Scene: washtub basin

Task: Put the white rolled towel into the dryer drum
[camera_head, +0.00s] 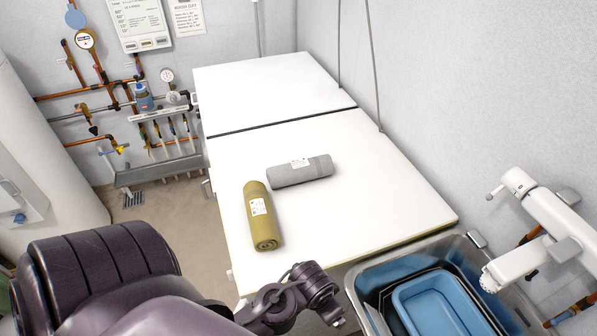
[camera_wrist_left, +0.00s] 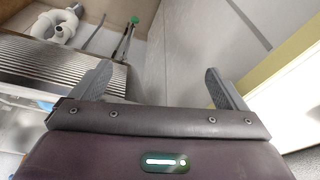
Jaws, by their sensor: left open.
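I see no white rolled towel and no dryer drum in either view. Two other rolled towels lie on the white table: a grey one (camera_head: 300,171) with a white label, and an olive-yellow one (camera_head: 260,215) with a white label, nearer to me. My left arm comes in from the lower left in the head view, with its dark end near the table's front edge; the fingers are not clear there. In the left wrist view my left gripper (camera_wrist_left: 158,86) is open, with nothing between its fingers. My right gripper is not in view.
The white table (camera_head: 390,185) has free room around the towels. A metal basin (camera_head: 357,290) with a blue tub (camera_head: 440,300) stands at the lower right, under a white jointed fixture (camera_head: 545,225). Pipes and gauges line the left wall, beside a large white rounded body (camera_head: 45,150).

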